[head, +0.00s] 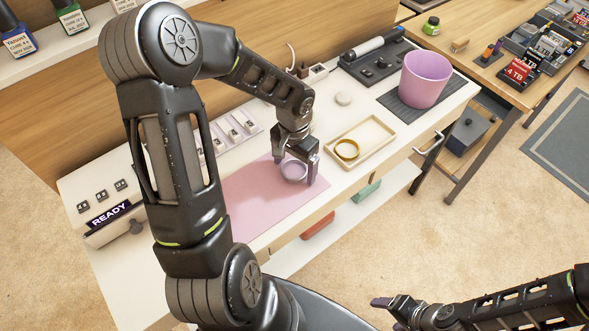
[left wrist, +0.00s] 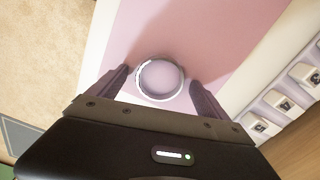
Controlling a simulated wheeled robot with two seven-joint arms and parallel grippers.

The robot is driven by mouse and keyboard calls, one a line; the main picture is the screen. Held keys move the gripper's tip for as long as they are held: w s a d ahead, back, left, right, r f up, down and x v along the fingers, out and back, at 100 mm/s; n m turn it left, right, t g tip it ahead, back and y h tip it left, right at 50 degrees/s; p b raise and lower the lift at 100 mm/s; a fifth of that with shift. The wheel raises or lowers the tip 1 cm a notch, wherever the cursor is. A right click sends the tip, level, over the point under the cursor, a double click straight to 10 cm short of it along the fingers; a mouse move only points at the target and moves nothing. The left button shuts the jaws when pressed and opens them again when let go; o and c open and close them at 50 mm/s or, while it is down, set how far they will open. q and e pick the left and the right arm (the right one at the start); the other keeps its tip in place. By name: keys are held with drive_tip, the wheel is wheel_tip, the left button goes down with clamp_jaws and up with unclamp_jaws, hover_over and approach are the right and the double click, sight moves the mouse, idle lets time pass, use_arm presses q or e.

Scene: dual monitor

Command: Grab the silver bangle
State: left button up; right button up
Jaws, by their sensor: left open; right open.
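The silver bangle (head: 294,171) lies on the pink mat (head: 250,205) near its right end in the head view. My left gripper (head: 296,174) is open above the mat, with its fingers on either side of the bangle. In the left wrist view the bangle (left wrist: 160,78) shows as a full ring between and slightly beyond the two open fingertips (left wrist: 159,80), with a gap on each side. I cannot tell the exact height of the fingers above the mat. My right gripper (head: 388,308) is at the bottom of the head view, away from the desk, and empty.
A beige tray (head: 378,152) holding a gold bangle (head: 347,149) lies just right of the mat. A pink cup (head: 425,79) stands on a dark mat (head: 394,98) farther right.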

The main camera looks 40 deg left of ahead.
idle(0.5)
use_arm(q)
drive_tip(key=c, duration=1.4)
drive_tip(key=shift+c, duration=0.2)
wheel_tip(320, 180, up, 10)
drive_tip(key=shift+r, duration=0.1)
